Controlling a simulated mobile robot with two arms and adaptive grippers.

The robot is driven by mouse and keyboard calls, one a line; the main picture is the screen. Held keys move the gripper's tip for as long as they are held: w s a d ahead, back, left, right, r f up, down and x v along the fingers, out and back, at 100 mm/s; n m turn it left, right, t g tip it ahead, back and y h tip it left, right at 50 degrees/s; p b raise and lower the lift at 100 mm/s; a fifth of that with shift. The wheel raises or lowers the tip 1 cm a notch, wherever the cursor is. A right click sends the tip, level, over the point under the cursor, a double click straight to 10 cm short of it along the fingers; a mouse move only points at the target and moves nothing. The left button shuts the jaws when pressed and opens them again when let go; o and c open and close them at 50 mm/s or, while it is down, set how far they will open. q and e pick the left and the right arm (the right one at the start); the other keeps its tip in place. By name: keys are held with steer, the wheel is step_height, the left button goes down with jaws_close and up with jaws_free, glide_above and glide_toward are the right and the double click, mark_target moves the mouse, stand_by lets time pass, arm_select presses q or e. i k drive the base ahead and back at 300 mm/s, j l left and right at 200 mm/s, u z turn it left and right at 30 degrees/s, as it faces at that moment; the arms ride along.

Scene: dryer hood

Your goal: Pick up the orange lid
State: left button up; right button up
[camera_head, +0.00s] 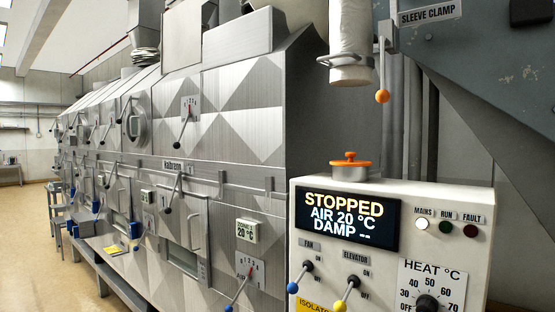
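The orange lid (350,160) has a small knob on top. It sits on a short metallic round body on top of the white control box, near the box's back edge. Whether the lid is fully seated cannot be told. Neither of my grippers shows in the head view.
The white control box (455,212) has a display reading STOPPED, levers and a heat dial. A white sleeve (350,45) in a metal clamp hangs above the lid, with an orange-balled lever (382,96) to its right. A large metal dryer (240,110) fills the left.

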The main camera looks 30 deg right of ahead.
mark_target(349, 163)
steer(key=i+j+z, duration=0.15)
steer(key=i, duration=0.55)
steer(key=i+j+z, duration=0.2)
steer(key=i, duration=0.5)
steer(key=l, duration=0.1)
